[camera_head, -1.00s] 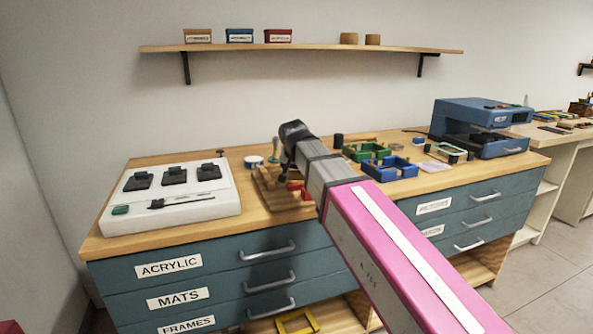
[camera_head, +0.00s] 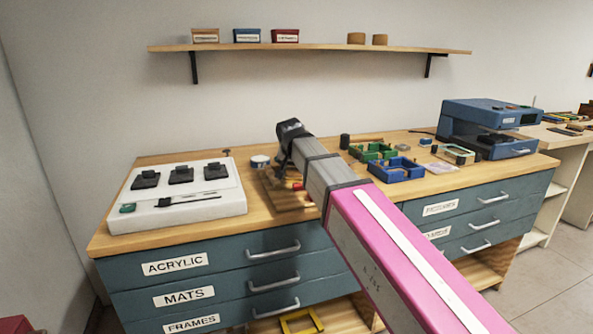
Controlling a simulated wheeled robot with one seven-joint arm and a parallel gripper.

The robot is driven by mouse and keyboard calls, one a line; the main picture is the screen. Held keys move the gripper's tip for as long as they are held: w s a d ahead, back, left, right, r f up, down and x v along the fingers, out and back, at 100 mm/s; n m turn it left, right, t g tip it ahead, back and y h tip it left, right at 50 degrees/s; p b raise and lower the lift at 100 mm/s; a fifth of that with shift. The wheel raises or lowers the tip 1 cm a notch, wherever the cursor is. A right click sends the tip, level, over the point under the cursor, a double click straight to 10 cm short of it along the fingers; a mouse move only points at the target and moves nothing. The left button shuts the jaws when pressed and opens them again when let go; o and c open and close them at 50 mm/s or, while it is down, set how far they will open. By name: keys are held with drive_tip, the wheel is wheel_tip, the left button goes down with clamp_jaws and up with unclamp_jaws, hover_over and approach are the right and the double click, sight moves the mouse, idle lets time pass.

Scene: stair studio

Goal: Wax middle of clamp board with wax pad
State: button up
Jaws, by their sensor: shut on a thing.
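The wooden clamp board (camera_head: 288,200) lies on the workbench to the right of the white panel. A small red and yellow part (camera_head: 297,186) shows on it, and my arm hides much of its middle and right side. My gripper (camera_head: 287,165) is over the board's left part, seen from behind. Its fingertips are mostly hidden by my own wrist. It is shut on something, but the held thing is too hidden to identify. I cannot make out the wax pad or whether anything touches the board.
A white panel (camera_head: 180,212) with black blocks and a small green block stands left. A round tin (camera_head: 260,161) sits behind the board. Green frame (camera_head: 372,151), blue frame (camera_head: 397,171) and a blue machine (camera_head: 490,125) stand right. A shelf (camera_head: 310,49) hangs above.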

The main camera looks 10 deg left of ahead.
drive_tip(key=shift+w+a+r, duration=0.15)
drive_tip(key=shift+w+a, duration=0.45)
drive_tip(key=shift+w, duration=0.35)
drive_tip(key=shift+w+a+r, duration=0.15)
drive_tip(key=shift+w+a, duration=0.4)
drive_tip(key=shift+w, duration=0.45)
drive_tip(key=shift+w+a+r, duration=0.1)
drive_tip(key=shift+w+r, duration=0.05)
drive_tip(key=shift+r, duration=0.35)
drive_tip(key=shift+w+r, duration=0.1)
drive_tip(key=shift+r, duration=0.6)
drive_tip(key=shift+c, duration=0.7)
drive_tip(key=shift+w+v, duration=0.15)
drive_tip(key=shift+v, duration=0.55)
drive_tip(key=shift+w+v, duration=0.15)
drive_tip(key=shift+v, duration=0.5)
drive_tip(key=shift+s+r, duration=0.15)
drive_tip(key=shift+r, duration=0.25)
